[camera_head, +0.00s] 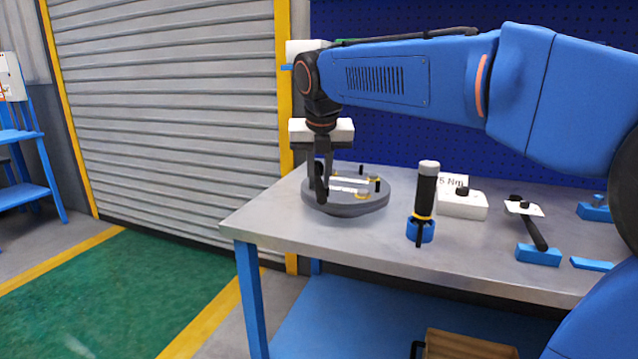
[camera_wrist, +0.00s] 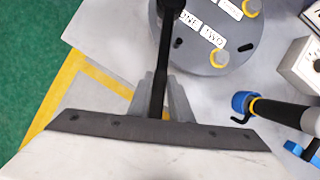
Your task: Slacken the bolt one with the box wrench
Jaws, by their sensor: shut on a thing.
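The flanged shell is a round grey disc (camera_head: 345,208) on the left part of the bench; it also shows at the top of the wrist view (camera_wrist: 205,64). It carries white labels, dark bolts or studs and yellow rings; I cannot tell for certain which is bolt one. My gripper (camera_head: 319,186) points down at the disc's left side. It is shut on a long dark tool (camera_wrist: 164,55), apparently the box wrench, which reaches over the disc's edge. The tool's working end is cut off by the wrist view's top edge, so its seating on a bolt cannot be told.
A black-handled tool (camera_head: 426,190) stands upright in a blue holder right of the disc. Further right are a white box (camera_head: 462,204) with a label and a dark-handled tool (camera_head: 533,230) on a blue rest. The bench's front-left corner (camera_head: 250,228) is clear.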

